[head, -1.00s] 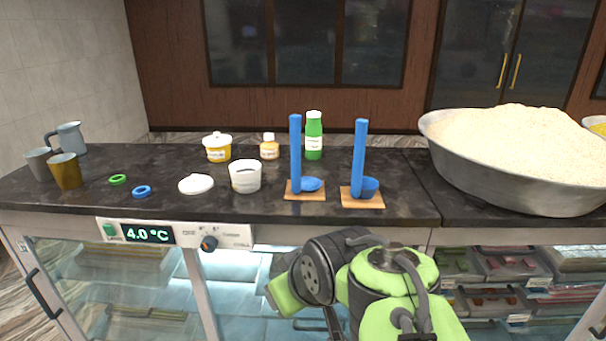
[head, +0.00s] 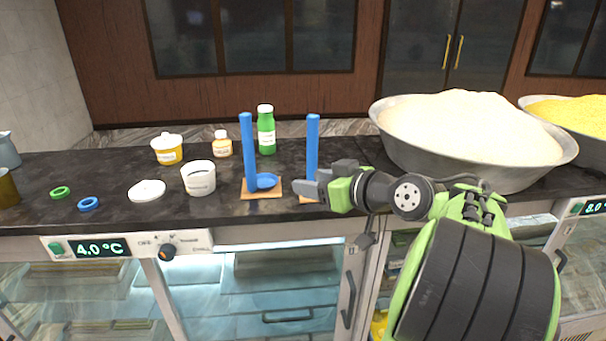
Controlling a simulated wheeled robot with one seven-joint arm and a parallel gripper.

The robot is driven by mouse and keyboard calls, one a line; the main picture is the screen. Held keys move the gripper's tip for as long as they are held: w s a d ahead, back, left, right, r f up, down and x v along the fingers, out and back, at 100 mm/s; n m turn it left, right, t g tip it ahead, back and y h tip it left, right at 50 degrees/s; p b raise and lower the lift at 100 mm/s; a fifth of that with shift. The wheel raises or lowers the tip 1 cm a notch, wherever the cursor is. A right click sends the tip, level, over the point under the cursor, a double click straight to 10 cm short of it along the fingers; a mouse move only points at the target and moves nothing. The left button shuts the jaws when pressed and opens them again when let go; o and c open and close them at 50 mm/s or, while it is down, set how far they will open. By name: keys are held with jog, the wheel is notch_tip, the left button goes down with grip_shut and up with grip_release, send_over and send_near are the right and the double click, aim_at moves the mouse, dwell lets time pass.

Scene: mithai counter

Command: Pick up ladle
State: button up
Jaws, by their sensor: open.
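Two blue ladles stand upright on small wooden boards on the dark counter. The left ladle (head: 249,150) shows whole, with its bowl low on the right side, on its board (head: 262,194). The right ladle (head: 312,145) shows its handle; its bowl is hidden behind my gripper. Only the left part of the right board (head: 307,199) shows. My gripper (head: 312,189) is open, pointing left in front of the right ladle's lower part. I cannot tell whether it touches the ladle.
A white tub (head: 199,179), a white lid (head: 147,191), a yellow-labelled jar (head: 168,150), a small orange bottle (head: 222,144) and a green bottle (head: 266,130) stand to the left and behind. A large metal bowl (head: 420,155) of pale grain stands at right.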

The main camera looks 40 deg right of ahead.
aim_at(316, 131)
jog(key=s+d+r+m+t+h, duration=0.1)
jog(key=s+d+r+t, duration=0.2)
jog(key=s+d+r, duration=0.35)
jog(key=w+p, duration=0.1)
jog(key=w, duration=0.4)
jog(key=w+p, duration=0.1)
jog(key=w, duration=0.4)
jog(key=w+p, duration=0.1)
jog(key=w, duration=0.4)
jog(key=shift+d+f+p, duration=0.15)
jog(key=shift+d+p, duration=0.2)
jog(key=shift+w+d+f, duration=0.1)
jog(key=shift+w+f, duration=0.05)
jog(key=shift+w, duration=0.25)
jog(key=shift+s, duration=0.15)
jog(key=shift+c, duration=1.1)
grip_shut()
